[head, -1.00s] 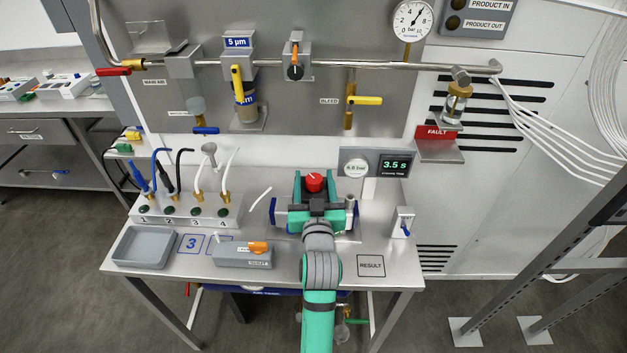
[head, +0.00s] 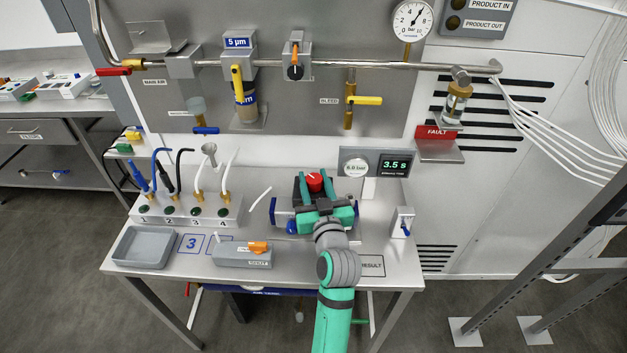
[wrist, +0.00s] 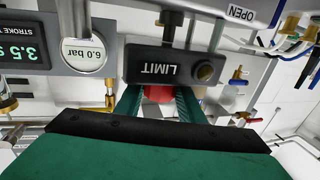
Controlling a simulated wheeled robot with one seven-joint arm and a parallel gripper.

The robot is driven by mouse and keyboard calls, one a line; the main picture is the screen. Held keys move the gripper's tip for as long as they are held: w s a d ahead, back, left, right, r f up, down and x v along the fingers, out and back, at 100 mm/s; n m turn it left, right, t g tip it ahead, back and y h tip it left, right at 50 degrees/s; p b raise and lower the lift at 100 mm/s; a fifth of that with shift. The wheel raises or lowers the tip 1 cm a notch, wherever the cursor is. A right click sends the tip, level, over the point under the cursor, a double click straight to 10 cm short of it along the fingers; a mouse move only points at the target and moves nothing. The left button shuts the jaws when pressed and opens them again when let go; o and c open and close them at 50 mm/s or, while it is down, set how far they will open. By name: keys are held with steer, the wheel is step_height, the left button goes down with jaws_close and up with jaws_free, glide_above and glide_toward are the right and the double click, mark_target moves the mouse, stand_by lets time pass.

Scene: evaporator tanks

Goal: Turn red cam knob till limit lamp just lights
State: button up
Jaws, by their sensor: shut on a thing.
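The red cam knob (head: 315,182) is on the fixture in the middle of the bench. My gripper (head: 316,188) has its fingers around it. In the wrist view the knob (wrist: 158,94) shows as a red strip between my two green fingers (wrist: 160,102), and the rest of it is hidden. Above it is a dark block marked LIMIT (wrist: 160,68), upside down in this view. A round brownish lamp (wrist: 205,72) on the block looks dark, with no clear glow.
A display (head: 394,165) reads 3.5 s, beside a round gauge (head: 354,165) that reads 6.0 bar in the wrist view. A grey box with an orange lever (head: 258,247), a grey tray (head: 146,246) and a blue-handled switch (head: 404,223) stand on the bench.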

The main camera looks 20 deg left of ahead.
stand_by(0.3)
steer(key=o, duration=1)
steer(key=shift+o, duration=0.2)
steer(key=v, duration=1.1)
steer(key=shift+w+d+f, duration=0.1)
